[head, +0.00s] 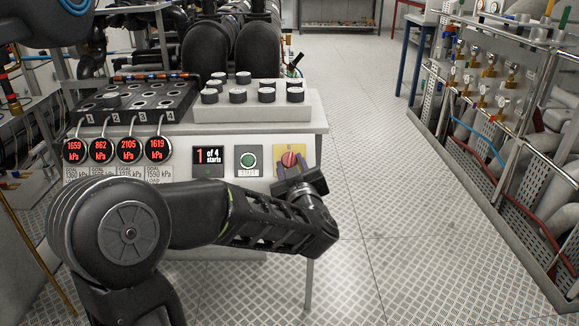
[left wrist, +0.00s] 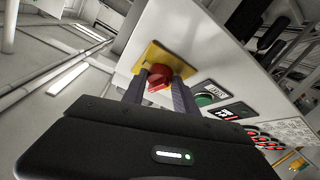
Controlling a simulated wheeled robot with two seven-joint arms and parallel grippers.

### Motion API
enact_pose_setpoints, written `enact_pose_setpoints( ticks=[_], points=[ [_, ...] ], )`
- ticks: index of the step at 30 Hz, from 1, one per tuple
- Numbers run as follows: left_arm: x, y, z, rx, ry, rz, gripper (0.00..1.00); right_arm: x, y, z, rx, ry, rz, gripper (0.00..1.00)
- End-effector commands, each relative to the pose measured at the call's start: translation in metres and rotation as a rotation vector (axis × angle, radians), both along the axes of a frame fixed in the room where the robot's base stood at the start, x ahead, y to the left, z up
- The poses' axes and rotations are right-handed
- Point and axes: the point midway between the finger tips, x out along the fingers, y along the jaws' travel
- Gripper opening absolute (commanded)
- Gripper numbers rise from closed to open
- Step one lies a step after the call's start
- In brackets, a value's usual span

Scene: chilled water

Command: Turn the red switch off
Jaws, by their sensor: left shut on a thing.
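The red switch (head: 289,159) is a round knob on a yellow plate (head: 279,149) at the right end of the panel's front. My left gripper (head: 291,170) is in front of it, its fingers reaching up to the knob. In the left wrist view the red switch (left wrist: 160,78) sits between the two fingertips of the left gripper (left wrist: 160,85), which are shut on it. The yellow plate shows behind it. The knob's exact turn angle is hard to tell. My right gripper is not in view.
A green start button (head: 248,160) and a display reading "1 of 4 starts" (head: 208,157) are left of the switch. Several red kPa gauges (head: 128,150) are further left.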

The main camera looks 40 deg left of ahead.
Motion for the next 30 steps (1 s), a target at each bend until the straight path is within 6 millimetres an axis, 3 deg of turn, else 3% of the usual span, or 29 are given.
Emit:
enact_pose_setpoints(
  ticks=[12, 27, 28, 30],
  points=[
    [0.0031, -0.0029, 0.0011, -0.14, -0.106, 0.12, 0.0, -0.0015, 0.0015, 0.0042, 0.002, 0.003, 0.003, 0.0],
    [0.0032, -0.0024, 0.0017, -0.154, -0.119, 0.132, 0.0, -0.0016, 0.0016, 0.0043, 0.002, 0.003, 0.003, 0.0],
    [0.0031, -0.0023, 0.0017, -0.154, -0.119, 0.132, 0.37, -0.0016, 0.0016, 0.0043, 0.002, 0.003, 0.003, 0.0],
    [0.0031, -0.0023, 0.0017, -0.154, -0.118, 0.133, 0.43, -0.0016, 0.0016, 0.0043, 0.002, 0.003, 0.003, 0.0]
  ],
)
